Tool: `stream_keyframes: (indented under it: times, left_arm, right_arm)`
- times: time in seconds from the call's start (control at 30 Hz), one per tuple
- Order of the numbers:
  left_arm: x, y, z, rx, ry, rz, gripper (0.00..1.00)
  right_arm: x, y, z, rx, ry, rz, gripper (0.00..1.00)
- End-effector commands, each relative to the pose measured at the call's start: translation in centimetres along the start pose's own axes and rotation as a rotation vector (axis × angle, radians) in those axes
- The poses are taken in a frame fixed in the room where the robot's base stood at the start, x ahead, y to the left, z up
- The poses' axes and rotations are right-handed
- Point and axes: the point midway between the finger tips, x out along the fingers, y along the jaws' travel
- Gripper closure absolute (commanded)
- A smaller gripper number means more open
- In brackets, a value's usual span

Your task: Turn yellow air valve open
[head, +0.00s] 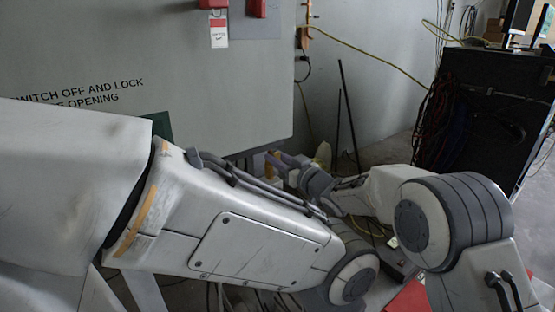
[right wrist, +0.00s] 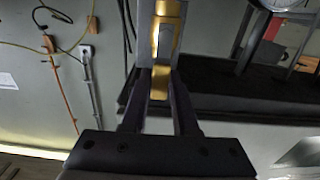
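The yellow air valve (right wrist: 165,30) is at the upper middle of the right wrist view. Its narrow yellow lower part lies between the dark fingers of my right gripper (right wrist: 161,72), which stand close along both its sides and look closed on it. In the head view my right gripper (head: 280,163) is small, near the lower right corner of the grey cabinet, with yellow showing at its fingers. My arms partly hide that spot. My left arm crosses the head view from the left, and its gripper is out of view.
A large grey cabinet (head: 215,70) with a warning text and red lockout parts (head: 214,4) stands behind. A black rack with cables (head: 480,105) is at the right. A yellow hose (head: 370,54) runs along the wall. Loose cables and a red object (head: 408,299) lie low in front.

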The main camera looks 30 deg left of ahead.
Motion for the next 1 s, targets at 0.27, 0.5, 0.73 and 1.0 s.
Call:
stream_keyframes:
  times: [0.27, 0.5, 0.73, 1.0]
  left_arm:
    - [0.0, 0.0, 0.0, 0.000, 0.000, 0.000, 1.00]
    - [0.0, 0.0, 0.0, 0.000, 0.000, 0.000, 1.00]
    - [-0.1, 0.0, 0.0, 0.000, 0.000, 0.000, 1.00]
    - [-0.3, 0.0, 0.0, 0.000, 0.000, 0.000, 1.00]
  right_arm:
    - [0.0, -0.1, -0.1, 0.001, 0.002, -0.001, 0.46]
    - [-1.0, 0.0, -0.1, 0.002, -0.001, 0.000, 0.46]
    - [-4.8, 0.0, -0.1, 0.003, -0.001, 0.001, 0.46]
    - [-9.2, 0.0, -0.1, 0.001, 0.001, -0.001, 0.46]
